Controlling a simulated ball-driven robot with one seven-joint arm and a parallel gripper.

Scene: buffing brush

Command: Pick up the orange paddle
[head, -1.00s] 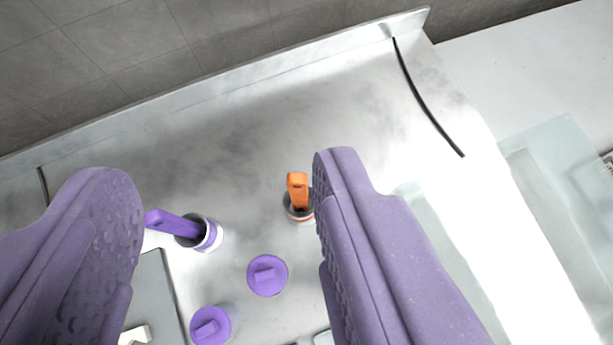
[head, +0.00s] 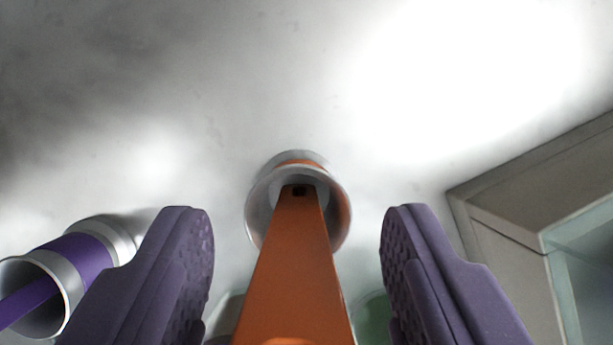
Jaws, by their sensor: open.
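The orange paddle (head: 294,275) stands in a round metal cup (head: 262,208) with an orange band. Its handle rises toward the camera and widens at the bottom of the head view. My gripper (head: 297,222) is open, with one purple finger on each side of the paddle. Both fingers look apart from the handle, with gaps left and right. The part of the paddle inside the cup is mostly hidden.
A metal cup with a purple band (head: 81,257) holds a purple handle (head: 26,303) at the lower left, close to my left finger. A grey box-like frame with glass (head: 530,215) stands at the right. A green round thing (head: 372,318) shows partly beside the handle. The surface beyond is clear.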

